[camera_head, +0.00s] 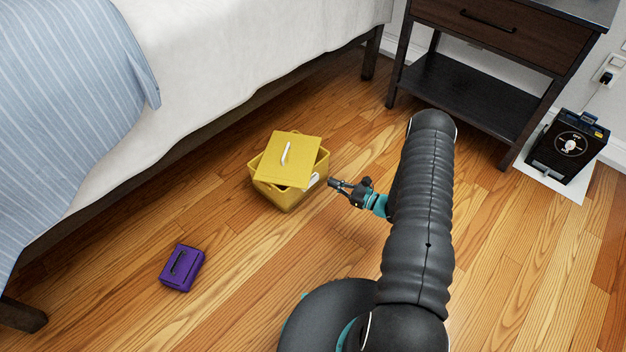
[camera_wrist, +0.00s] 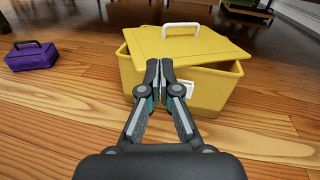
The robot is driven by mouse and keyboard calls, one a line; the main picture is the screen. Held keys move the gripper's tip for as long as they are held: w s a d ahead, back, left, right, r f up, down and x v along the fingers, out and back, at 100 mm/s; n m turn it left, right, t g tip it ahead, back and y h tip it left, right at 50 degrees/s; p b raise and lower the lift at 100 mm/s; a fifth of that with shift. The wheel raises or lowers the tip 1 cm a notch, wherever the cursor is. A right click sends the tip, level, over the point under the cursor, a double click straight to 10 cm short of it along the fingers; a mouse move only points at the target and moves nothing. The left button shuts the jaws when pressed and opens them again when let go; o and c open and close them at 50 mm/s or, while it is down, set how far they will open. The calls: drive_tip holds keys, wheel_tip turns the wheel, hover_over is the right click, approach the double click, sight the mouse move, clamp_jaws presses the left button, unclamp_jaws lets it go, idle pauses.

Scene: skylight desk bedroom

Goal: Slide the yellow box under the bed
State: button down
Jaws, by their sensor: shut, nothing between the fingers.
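The yellow box (camera_head: 284,196) stands on the wooden floor in front of the bed (camera_head: 230,75). Its lid (camera_head: 290,158) with a white handle lies askew on top, leaving part of the rim open. The box also fills the upper middle of the wrist view (camera_wrist: 215,88). A white item shows at its right side in the head view. My gripper (camera_head: 333,184) is just right of the box and low, with its fingertips pointing at it. In the wrist view, the fingers (camera_wrist: 159,66) are shut together and empty in front of the box; I cannot tell whether they touch it.
A purple box with a handle (camera_head: 182,268) lies on the floor left of my arm. A dark nightstand (camera_head: 455,86) stands at the back right, with a black device (camera_head: 566,147) on a white sheet beside it. Floor between yellow box and bed is clear.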

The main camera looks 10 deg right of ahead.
wheel_tip(320, 180, down, 8)
drive_tip(key=s+d+m+t+h, duration=0.2)
drive_tip(key=m+t+h, duration=0.1)
drive_tip(key=x, duration=1.3)
drive_tip(key=shift+w+a+p, duration=0.2)
drive_tip(key=shift+p, duration=0.1)
